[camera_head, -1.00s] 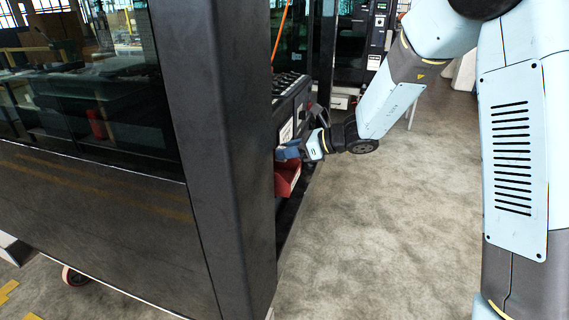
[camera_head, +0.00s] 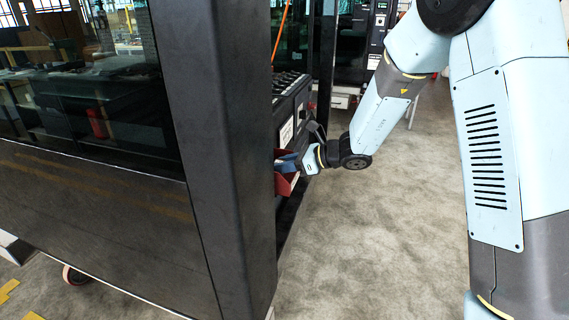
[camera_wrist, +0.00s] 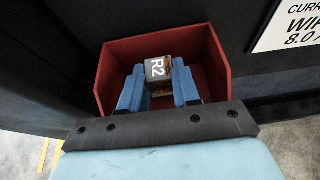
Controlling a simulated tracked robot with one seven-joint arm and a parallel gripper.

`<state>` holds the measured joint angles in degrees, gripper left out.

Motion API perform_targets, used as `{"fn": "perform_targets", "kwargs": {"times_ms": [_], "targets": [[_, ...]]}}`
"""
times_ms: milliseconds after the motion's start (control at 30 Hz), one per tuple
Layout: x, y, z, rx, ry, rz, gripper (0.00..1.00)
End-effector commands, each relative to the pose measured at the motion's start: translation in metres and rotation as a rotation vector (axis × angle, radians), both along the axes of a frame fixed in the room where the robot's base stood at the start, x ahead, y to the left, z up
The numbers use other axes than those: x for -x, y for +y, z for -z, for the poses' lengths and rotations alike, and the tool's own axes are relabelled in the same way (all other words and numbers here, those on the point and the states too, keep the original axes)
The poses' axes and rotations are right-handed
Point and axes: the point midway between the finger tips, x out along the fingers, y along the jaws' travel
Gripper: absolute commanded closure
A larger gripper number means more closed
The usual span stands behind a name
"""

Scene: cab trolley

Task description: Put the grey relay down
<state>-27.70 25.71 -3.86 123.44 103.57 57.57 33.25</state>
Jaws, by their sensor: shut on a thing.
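The grey relay (camera_wrist: 158,72), marked "R2", is between the two blue fingers of my gripper (camera_wrist: 158,88) in the wrist view. My gripper is shut on it. The relay and fingers are over or inside a red bin (camera_wrist: 218,82); how far the relay is above the bin floor I cannot tell. In the head view my gripper (camera_head: 288,163) reaches into the red bin (camera_head: 287,186) on the side of the dark cab. The relay is hidden there.
A dark post (camera_head: 212,150) of the cab stands close on the left and hides part of the space behind it. A white label (camera_wrist: 288,25) is on the dark panel right of the bin. The floor (camera_head: 390,230) to the right is clear.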

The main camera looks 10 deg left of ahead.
Motion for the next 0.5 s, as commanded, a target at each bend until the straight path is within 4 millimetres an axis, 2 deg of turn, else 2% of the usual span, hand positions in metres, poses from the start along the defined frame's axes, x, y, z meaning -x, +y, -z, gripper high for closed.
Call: {"fn": "perform_targets", "kwargs": {"times_ms": [267, 300, 500], "targets": [[-0.0004, -0.0007, 0.0052, 0.000, 0.001, 0.001, 0.98], [-0.0004, -0.0007, 0.0051, 0.000, 0.001, 0.001, 0.68], [-0.0005, -0.0008, 0.0051, 0.000, 0.001, 0.001, 0.49]]}}
